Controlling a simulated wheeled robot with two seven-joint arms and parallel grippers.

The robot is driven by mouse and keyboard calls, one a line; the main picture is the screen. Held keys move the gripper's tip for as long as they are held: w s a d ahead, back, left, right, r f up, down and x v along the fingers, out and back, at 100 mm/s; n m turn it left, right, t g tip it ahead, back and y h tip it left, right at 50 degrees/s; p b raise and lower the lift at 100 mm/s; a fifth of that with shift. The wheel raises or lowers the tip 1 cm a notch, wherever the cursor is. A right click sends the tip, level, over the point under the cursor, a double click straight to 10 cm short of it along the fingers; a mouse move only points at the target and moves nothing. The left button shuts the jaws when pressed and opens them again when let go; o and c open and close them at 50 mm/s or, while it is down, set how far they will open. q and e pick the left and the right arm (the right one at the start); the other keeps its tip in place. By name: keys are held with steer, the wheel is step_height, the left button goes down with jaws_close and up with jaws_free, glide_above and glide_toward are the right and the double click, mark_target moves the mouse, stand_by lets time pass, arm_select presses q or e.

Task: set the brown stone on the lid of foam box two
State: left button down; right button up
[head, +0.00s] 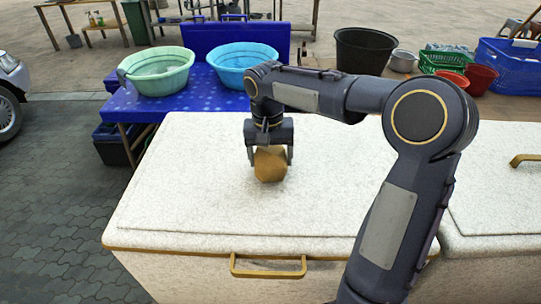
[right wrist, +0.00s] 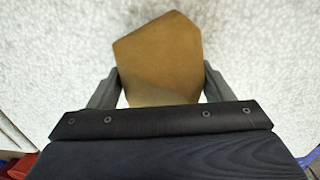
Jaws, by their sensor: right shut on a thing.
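The brown stone (head: 270,165) is a faceted tan-brown block. My right gripper (head: 270,155) is shut on it, with one finger on each side. The stone is at or just above the white speckled lid (head: 190,190) of a foam box; I cannot tell whether it touches. In the right wrist view the stone (right wrist: 160,60) sits between the fingers of the gripper (right wrist: 160,85), with the white lid behind it. The box has a yellow front handle (head: 268,268). No number shows on it. My left gripper is not in view.
A second white box (head: 500,205) stands at the right. Behind the lid, a blue table (head: 140,105) carries a green basin (head: 157,70) and a blue basin (head: 243,65). A black tub (head: 364,50) and baskets stand at the back right. The lid around the stone is clear.

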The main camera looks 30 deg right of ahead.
steer(key=shift+f, duration=0.3)
steer(key=o, duration=2.1)
steer(key=shift+c, duration=0.2)
steer(key=shift+o, duration=0.3)
steer(key=shift+f, duration=0.1)
step_height(320, 180, up, 10)
steer(key=p, duration=0.8)
steer(key=shift+p, duration=0.3)
